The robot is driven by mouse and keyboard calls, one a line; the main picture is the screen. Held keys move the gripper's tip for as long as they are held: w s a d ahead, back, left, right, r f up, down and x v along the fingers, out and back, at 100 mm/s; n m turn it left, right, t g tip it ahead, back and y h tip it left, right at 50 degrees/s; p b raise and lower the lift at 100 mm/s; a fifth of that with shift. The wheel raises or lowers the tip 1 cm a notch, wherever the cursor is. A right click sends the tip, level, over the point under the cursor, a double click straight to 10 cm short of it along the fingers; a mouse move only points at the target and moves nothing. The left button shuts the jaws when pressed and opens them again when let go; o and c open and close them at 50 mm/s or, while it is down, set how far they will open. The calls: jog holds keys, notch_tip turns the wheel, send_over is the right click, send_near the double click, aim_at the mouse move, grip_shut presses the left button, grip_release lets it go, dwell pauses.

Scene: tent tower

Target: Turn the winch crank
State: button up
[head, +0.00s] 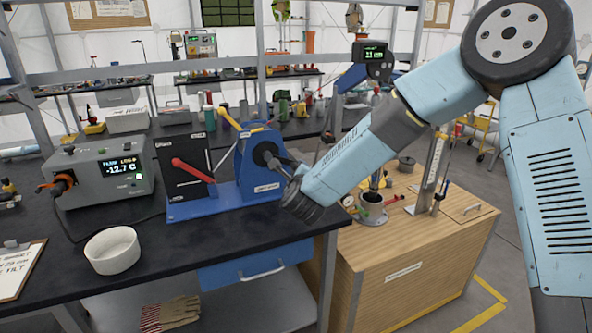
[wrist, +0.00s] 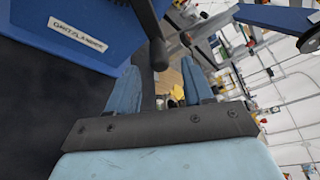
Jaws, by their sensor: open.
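The blue winch (head: 262,182) stands on the black bench, its round dark hub facing right. The dark winch crank (head: 268,158) sits on the hub, its outer end partly hidden by my gripper. My gripper (head: 291,170) is right beside the crank side of the winch, small and partly hidden by my own wrist. In the wrist view my gripper (wrist: 161,75) has two blue fingers spread apart. The dark crank (wrist: 152,32) comes down from the top, its rounded end near the gap between the fingertips. Whether it touches a finger I cannot tell.
A black panel with a red lever (head: 193,170) stands left of the winch. A grey display box (head: 100,170) and white bowl (head: 112,250) are farther left. A wooden cabinet (head: 415,265) with a metal pot (head: 371,208) is below my arm. The bench front is mostly clear.

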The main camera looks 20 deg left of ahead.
jog(key=v, duration=0.7)
jog(key=shift+s+d, duration=0.2)
jog(key=shift+s, duration=0.05)
